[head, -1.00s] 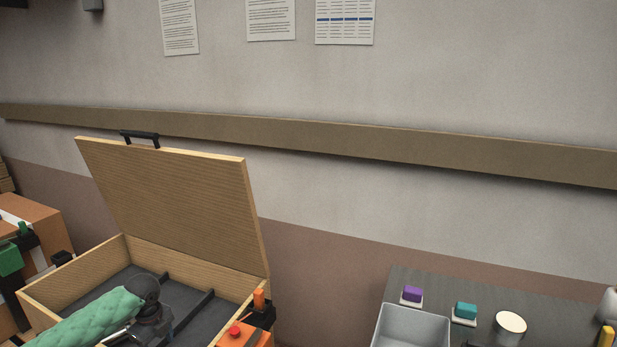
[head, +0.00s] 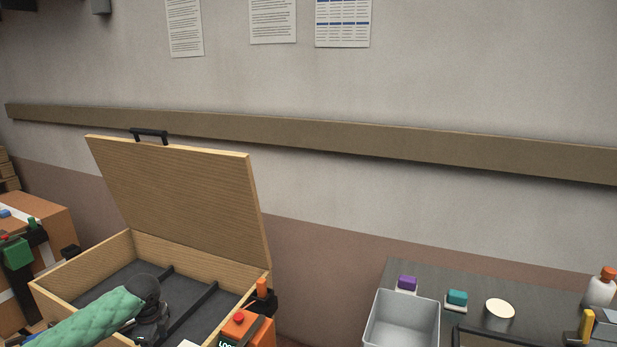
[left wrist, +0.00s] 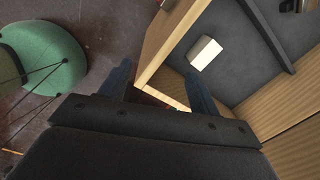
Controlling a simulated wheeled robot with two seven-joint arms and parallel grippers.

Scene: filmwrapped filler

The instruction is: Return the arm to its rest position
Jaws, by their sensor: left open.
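My left arm, in a green quilted sleeve (head: 85,324), reaches over the front of the open wooden box (head: 82,269) in the head view. Its dark wrist is above the box, and the gripper below it is largely hidden by the arm. In the left wrist view my left gripper (left wrist: 158,88) has its two fingers apart with nothing between them. The box's wooden wall (left wrist: 168,42) passes just beyond the fingers. A small white block (left wrist: 205,53) lies on the box's dark floor, apart from the fingers. My right gripper is not in view.
The box lid (head: 180,195) stands open. An orange device with a red button (head: 240,318) sits at the box's right corner. A grey bin (head: 402,315) and small items stand on a dark table at right. A green round seat (left wrist: 45,52) is on the floor at left.

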